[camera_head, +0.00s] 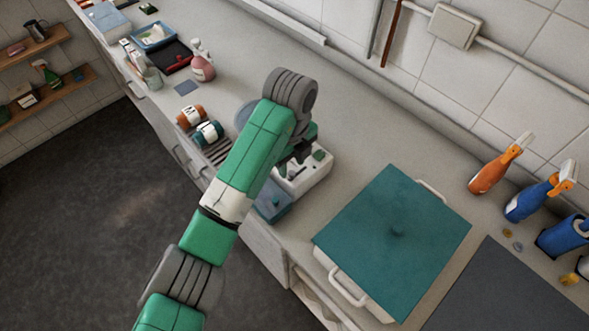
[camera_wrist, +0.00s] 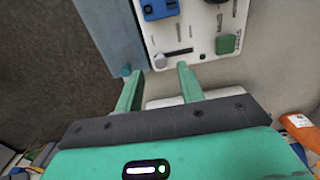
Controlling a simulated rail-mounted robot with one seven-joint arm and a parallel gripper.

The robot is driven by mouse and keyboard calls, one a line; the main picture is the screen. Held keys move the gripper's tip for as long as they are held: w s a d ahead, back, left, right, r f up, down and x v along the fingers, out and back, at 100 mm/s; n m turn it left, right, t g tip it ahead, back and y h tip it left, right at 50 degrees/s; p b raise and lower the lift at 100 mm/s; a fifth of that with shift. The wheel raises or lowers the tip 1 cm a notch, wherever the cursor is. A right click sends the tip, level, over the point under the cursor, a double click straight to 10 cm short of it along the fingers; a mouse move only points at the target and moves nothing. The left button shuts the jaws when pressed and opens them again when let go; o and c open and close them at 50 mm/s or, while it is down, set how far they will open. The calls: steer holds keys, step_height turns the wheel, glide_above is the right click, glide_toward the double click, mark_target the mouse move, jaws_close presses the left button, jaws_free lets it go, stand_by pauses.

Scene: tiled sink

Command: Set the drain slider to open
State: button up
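A white panel (camera_wrist: 198,30) with several slots and controls fills the top middle of the wrist view; it shows in the head view as a white box (camera_head: 307,180) on the counter. On it are a dark bar (camera_wrist: 178,52), a round grey knob (camera_wrist: 159,61), a green square block (camera_wrist: 226,44) and a blue block (camera_wrist: 160,9). I cannot tell which one is the drain slider. My gripper (camera_wrist: 155,70) is open, its two green fingers apart at the panel's near edge, with nothing seen between them. In the head view my arm hides part of the panel.
A blue-grey box (camera_head: 273,201) stands against the panel's left side. A large teal-lidded container (camera_head: 395,235) is to the right. Spray bottles (camera_head: 497,166) stand by the wall.

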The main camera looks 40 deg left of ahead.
mark_target(292, 173)
steer(key=shift+f, duration=1.7)
